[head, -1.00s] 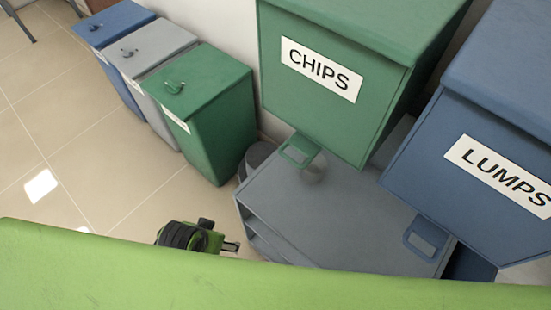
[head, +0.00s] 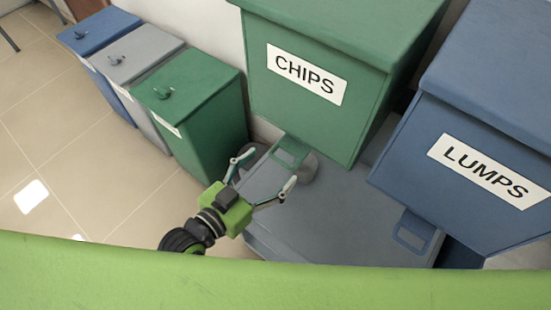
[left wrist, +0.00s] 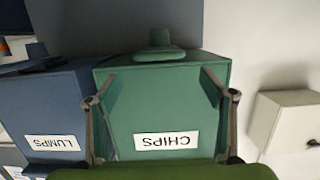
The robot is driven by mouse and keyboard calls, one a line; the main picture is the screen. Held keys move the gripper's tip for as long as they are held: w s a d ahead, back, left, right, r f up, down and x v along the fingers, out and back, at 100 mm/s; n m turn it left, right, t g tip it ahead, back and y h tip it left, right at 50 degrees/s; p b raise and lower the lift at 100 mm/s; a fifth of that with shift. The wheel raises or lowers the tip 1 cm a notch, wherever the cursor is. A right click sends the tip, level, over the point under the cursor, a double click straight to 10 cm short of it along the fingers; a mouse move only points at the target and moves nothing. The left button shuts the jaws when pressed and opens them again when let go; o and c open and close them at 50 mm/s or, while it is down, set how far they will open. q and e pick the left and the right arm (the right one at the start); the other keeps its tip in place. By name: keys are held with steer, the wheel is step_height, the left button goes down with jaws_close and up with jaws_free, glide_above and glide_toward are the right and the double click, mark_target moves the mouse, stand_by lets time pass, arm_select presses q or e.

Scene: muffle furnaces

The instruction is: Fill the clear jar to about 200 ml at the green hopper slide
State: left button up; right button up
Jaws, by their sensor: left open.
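The green hopper labelled CHIPS (head: 352,115) stands at the back centre, with its green slide handle (head: 291,151) sticking out from the bottom front. A clear jar (head: 309,170) sits under this hopper, partly hidden behind the slide handle; its fill level cannot be made out. My left gripper (head: 270,168) is open and empty, its two fingers spread toward the slide handle and jar. It seems apart from both. In the left wrist view the open fingers (left wrist: 163,98) frame the green hopper, which appears upside down. My right gripper is not in view.
A blue hopper labelled LUMPS (head: 455,150) with its own slide handle (head: 414,232) stands to the right. Both hang over a grey cabinet top (head: 325,225), mostly clear. Blue (head: 98,28), grey (head: 140,60) and green bins (head: 195,95) stand on the left; open floor lies before them.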

mark_target(297, 142)
arm_select(q)
steer(key=p+x, duration=0.2)
steer(key=x, duration=1.1)
steer(key=shift+w+d, duration=0.15)
steer(key=shift+w, duration=0.15)
steer(key=c, duration=1.3)
